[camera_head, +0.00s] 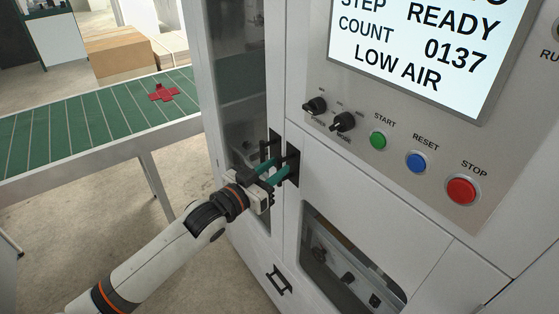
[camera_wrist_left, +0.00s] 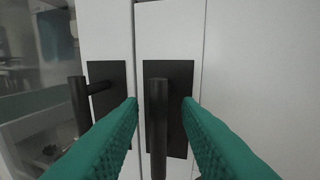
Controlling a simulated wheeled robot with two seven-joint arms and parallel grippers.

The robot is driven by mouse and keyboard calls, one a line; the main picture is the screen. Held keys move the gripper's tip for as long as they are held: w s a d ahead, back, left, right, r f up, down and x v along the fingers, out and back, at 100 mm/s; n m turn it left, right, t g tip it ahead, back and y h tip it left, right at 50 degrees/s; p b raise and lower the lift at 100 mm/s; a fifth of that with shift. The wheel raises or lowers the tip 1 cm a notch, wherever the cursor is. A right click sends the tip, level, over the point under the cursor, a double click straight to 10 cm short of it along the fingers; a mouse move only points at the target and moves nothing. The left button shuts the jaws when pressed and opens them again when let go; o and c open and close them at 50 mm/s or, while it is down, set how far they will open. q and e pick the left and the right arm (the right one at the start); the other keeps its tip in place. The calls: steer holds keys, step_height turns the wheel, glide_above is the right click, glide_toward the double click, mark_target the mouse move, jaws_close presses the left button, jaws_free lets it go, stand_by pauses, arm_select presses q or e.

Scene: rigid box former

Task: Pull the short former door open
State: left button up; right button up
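The short former door (camera_head: 350,190) is the white panel below the control panel, with a dark window in its lower part. It looks closed in the head view. Its black bar handle (camera_head: 292,163) is at its upper left, and it shows upright in the wrist view (camera_wrist_left: 158,125). My left gripper (camera_head: 277,172) is at this handle. In the wrist view its teal fingers (camera_wrist_left: 160,104) are apart, one on each side of the bar, with a visible gap on both sides. My right gripper is not in view.
A taller glazed door (camera_head: 235,100) with its own black handle (camera_wrist_left: 80,105) stands close on the left. The control panel has a green button (camera_head: 378,140), a blue button (camera_head: 416,162) and a red button (camera_head: 461,190). A green conveyor (camera_head: 90,115) is at the left.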

arm_select(q)
steer(key=shift+x, duration=1.2)
steer(key=shift+a, duration=0.1)
jaws_close()
